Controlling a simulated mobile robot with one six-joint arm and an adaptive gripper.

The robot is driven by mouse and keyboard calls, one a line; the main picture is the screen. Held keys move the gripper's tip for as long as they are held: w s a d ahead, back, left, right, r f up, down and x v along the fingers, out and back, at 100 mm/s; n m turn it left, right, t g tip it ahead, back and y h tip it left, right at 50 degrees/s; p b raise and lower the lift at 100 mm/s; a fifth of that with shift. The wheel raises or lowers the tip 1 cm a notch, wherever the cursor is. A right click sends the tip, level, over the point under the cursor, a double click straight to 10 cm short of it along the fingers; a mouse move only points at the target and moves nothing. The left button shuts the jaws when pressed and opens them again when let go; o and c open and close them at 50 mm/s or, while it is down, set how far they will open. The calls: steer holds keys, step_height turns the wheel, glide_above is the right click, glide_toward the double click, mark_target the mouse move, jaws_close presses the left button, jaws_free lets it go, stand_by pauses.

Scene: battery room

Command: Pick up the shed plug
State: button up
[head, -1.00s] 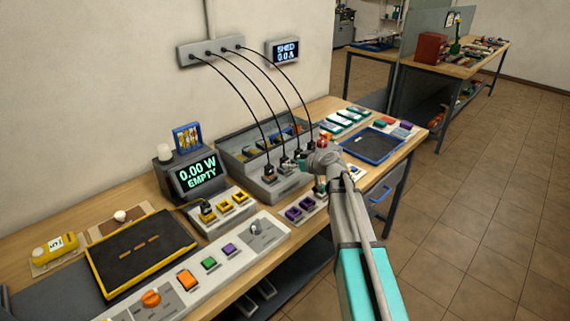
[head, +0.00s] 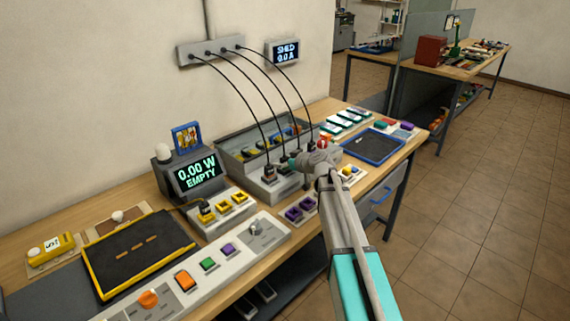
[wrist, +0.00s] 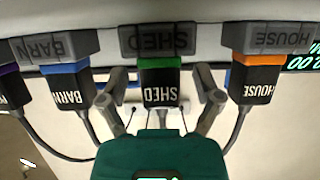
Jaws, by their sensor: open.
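The shed plug (wrist: 160,95) is black with a green band and the word SHED, upside down in the wrist view. It sits at a grey block (wrist: 157,40) also marked SHED. My gripper (wrist: 161,84) is open, with one finger on each side of the plug. Gaps show between the fingers and the plug. In the head view my gripper (head: 291,162) is at the row of cabled plugs, and I cannot pick out the shed plug there.
In the wrist view, the blue-banded BARN plug (wrist: 67,92) and the orange-banded HOUSE plug (wrist: 254,82) flank the fingers closely. Black cables hang from a wall box (head: 210,50). A display (head: 196,173) reading EMPTY stands left, a blue-rimmed tray (head: 396,153) right.

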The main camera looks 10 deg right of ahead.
jaws_close()
stand_by(0.3)
steer(key=shift+r, duration=0.25)
step_height(320, 180, up, 2)
steer(key=p, duration=0.2)
steer(key=shift+r+p, duration=0.1)
steer(key=shift+p, duration=0.2)
steer(key=s+d+r+p, duration=0.1)
steer(key=s+r+p, duration=0.9)
steer(key=s, duration=0.4)
steer(key=shift+r, duration=0.15)
steer(key=shift+d, duration=0.1)
stand_by(0.4)
